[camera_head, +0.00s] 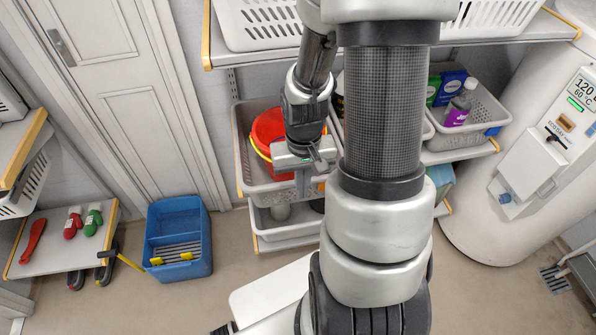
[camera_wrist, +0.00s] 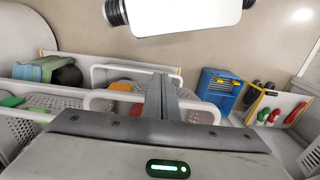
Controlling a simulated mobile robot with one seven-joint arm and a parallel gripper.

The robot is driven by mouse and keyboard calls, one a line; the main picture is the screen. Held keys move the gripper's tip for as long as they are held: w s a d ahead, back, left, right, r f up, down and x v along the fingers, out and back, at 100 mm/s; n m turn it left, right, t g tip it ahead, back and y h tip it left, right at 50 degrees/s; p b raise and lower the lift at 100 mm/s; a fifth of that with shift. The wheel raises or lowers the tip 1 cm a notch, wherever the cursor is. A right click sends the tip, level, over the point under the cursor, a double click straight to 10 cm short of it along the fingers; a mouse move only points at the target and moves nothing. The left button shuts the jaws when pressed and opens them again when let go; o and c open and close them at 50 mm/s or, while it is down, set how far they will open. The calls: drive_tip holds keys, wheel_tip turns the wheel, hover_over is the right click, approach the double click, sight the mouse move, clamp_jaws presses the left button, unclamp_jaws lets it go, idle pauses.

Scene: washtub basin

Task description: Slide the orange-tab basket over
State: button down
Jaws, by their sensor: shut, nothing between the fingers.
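A grey basket (camera_head: 243,160) stands on the middle shelf, left of centre in the head view. It holds a red bucket (camera_head: 268,128) with a yellow rim. A small orange tab (camera_head: 322,187) shows at its front right, partly hidden by my arm. My gripper (camera_head: 317,158) is at the basket's front right, over or close to its rim; I cannot tell whether it touches. The fingers are shut and empty. In the wrist view the shut fingers (camera_wrist: 162,96) point at pale basket rims (camera_wrist: 105,93). My arm hides the basket's right side.
A basket (camera_head: 489,108) with a blue tab (camera_head: 492,131) holds a purple-labelled bottle (camera_head: 460,103) to the right. White baskets (camera_head: 258,25) sit on the shelf above. A blue crate (camera_head: 178,218) stands on the floor at left. A white boiler (camera_head: 525,150) stands at right.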

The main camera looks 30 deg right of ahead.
drive_tip(key=w+d+f, duration=0.1)
drive_tip(key=w+f, duration=0.3)
drive_tip(key=f, duration=0.1)
idle(0.4)
drive_tip(key=w+d, duration=0.2)
drive_tip(key=w, duration=0.4)
drive_tip(key=shift+w+b, duration=0.3)
